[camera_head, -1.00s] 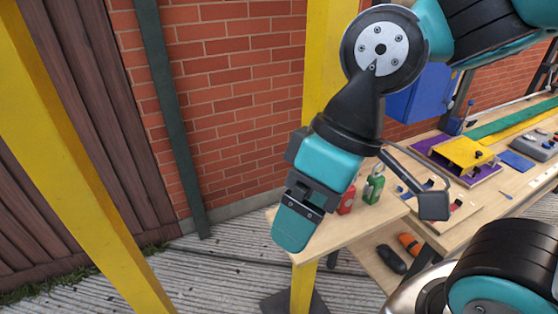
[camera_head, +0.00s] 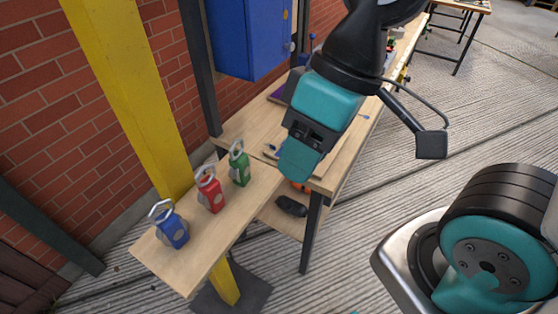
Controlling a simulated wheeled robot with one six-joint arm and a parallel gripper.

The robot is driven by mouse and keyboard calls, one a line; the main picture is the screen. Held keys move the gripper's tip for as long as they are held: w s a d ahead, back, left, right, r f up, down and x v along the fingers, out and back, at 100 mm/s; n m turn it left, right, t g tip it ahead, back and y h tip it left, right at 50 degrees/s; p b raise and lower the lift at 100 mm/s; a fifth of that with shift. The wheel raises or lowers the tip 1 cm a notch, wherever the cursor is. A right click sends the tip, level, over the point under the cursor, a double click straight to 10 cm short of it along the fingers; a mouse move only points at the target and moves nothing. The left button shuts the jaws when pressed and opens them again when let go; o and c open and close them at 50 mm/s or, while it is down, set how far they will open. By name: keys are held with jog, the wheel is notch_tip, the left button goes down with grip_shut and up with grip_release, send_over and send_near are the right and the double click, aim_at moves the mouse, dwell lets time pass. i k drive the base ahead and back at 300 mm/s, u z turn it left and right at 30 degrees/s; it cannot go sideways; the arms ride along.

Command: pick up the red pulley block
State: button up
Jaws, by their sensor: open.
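The red pulley block (camera_head: 213,196) stands on a narrow wooden shelf (camera_head: 190,268), with a grey metal loop on top. It is between a blue pulley block (camera_head: 173,231) on its near left and a green pulley block (camera_head: 240,168) on its far right. My gripper (camera_head: 297,160) hangs at the picture's middle, to the right of the three blocks and apart from them. It looks empty. From this angle its fingers overlap each other, and it hides part of the bench behind.
A yellow post (camera_head: 130,90) rises close behind the shelf, by the brick wall. A blue cabinet (camera_head: 250,35) hangs behind the workbench (camera_head: 255,125). A dark object (camera_head: 291,206) lies on the lower shelf. The paved floor at right is open.

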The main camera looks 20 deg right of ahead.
aim_at(211, 194)
jog(key=z, duration=2.15)
jog(key=k, duration=0.65)
jog(key=u, duration=1)
